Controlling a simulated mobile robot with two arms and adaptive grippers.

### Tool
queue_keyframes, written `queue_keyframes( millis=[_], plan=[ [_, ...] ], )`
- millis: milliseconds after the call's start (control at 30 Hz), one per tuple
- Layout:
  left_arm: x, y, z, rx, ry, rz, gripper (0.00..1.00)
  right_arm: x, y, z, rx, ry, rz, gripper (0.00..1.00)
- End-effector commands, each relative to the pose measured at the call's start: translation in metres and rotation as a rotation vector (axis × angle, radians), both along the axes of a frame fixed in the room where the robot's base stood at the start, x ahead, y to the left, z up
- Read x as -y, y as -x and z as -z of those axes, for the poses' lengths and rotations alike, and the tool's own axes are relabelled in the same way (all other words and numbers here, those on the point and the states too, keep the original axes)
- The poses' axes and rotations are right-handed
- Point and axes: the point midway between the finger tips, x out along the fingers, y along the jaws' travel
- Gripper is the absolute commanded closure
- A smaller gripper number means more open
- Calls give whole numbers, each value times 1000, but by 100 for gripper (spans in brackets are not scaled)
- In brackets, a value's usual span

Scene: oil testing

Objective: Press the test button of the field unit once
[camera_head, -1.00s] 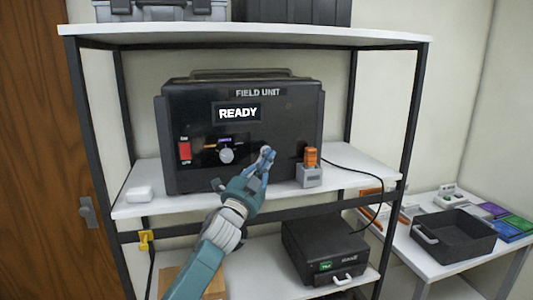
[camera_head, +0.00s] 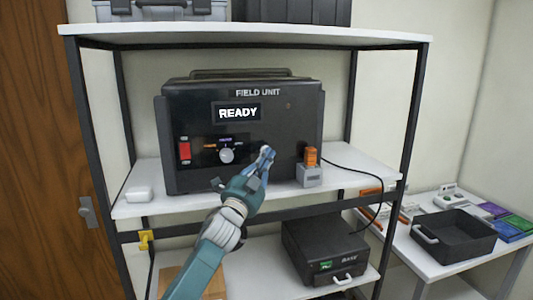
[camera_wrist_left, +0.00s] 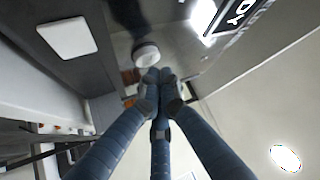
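The black field unit (camera_head: 275,120) stands on the middle shelf, its display (camera_head: 238,112) reading READY. Its front has a red rocker switch (camera_head: 184,151) and a pale round knob (camera_head: 226,156). My left gripper (camera_head: 266,151) is at the lower front, right of the knob, its fingers drawn together and empty. A small pale round part shows at the fingertips, mostly hidden by them. In the left wrist view, the fingertips (camera_wrist_left: 158,75) meet close by a pale round part (camera_wrist_left: 146,54); I cannot tell whether they touch. My right gripper is out of view.
A grey holder with an orange item (camera_head: 310,170) stands just right of the gripper. A white block (camera_head: 138,194) lies at the shelf's left. A black device (camera_head: 322,248) sits on the lower shelf. A dark tray (camera_head: 455,237) is on the right table.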

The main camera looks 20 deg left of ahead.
Motion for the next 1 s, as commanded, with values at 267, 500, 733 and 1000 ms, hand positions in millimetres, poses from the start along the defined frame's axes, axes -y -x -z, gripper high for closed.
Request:
queue_keyframes(
  millis=[267,500,733,1000],
  plan=[
    [-3,-4,0,0,0,0,100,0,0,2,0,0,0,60],
    [-3,-4,0,0,0,0,100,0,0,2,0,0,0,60],
    [-4,-6,-1,1,0,0,100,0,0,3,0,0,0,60],
    [-6,-9,0,0,0,1,100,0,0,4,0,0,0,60]
  ],
)
